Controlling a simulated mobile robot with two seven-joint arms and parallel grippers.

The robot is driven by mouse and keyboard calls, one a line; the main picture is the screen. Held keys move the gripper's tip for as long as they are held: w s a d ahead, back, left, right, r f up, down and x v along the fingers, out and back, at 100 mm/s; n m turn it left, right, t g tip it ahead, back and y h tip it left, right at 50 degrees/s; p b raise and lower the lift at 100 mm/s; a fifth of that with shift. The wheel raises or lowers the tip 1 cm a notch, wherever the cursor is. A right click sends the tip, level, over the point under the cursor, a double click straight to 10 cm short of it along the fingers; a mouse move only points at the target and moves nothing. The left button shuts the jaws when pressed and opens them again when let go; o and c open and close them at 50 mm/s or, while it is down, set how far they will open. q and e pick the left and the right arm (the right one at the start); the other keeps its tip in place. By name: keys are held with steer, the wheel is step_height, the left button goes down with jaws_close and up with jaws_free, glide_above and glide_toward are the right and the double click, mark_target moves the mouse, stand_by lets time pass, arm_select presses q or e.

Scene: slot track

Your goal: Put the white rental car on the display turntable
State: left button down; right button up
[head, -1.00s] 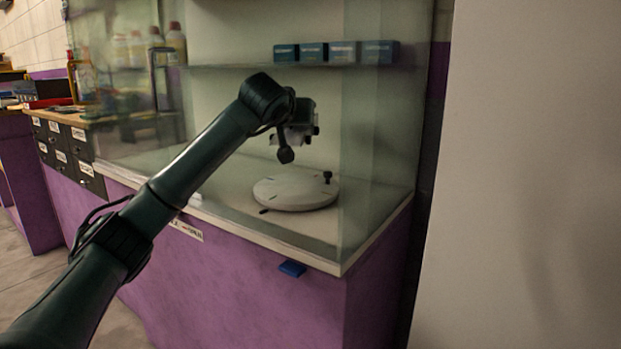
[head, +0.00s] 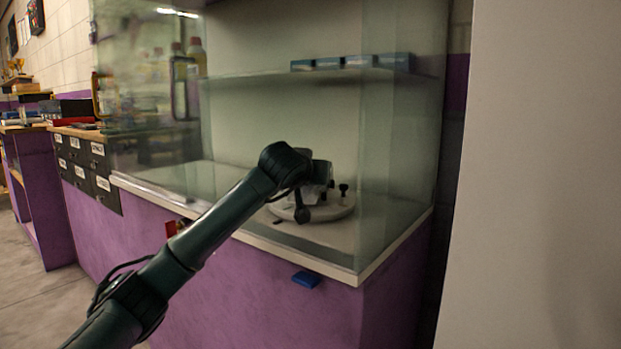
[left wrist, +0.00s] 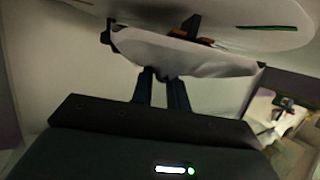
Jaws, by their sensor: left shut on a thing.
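The display turntable (head: 340,211) is a pale round disc on the floor of a glass case. My left gripper (head: 313,198) is low over it in the head view and covers its left and middle part. In the left wrist view, my left gripper (left wrist: 163,88) is shut on the white rental car (left wrist: 205,64), with the turntable (left wrist: 285,38) close beyond it. In the head view the car is mostly hidden by my gripper. I cannot tell whether the car touches the disc. My right gripper is not in view.
Glass panes (head: 385,150) enclose the right side of the case. A shelf (head: 260,76) with several blue boxes (head: 360,62) is above the turntable. A small dark post (head: 343,189) stands at the turntable's right. A blue tab (head: 306,279) sticks out from the purple front.

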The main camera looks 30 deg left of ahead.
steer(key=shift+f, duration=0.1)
arm_select(q)
steer(key=c, duration=1.4)
jaws_free()
steer(key=shift+f, duration=0.15)
steer(key=shift+o, duration=0.2)
steer(key=shift+s+r, duration=0.25)
steer(key=shift+r, duration=0.1)
steer(key=p+v, duration=0.2)
steer(key=v, duration=0.9)
steer(key=shift+s+d, duration=0.2)
steer(key=shift+s, duration=0.05)
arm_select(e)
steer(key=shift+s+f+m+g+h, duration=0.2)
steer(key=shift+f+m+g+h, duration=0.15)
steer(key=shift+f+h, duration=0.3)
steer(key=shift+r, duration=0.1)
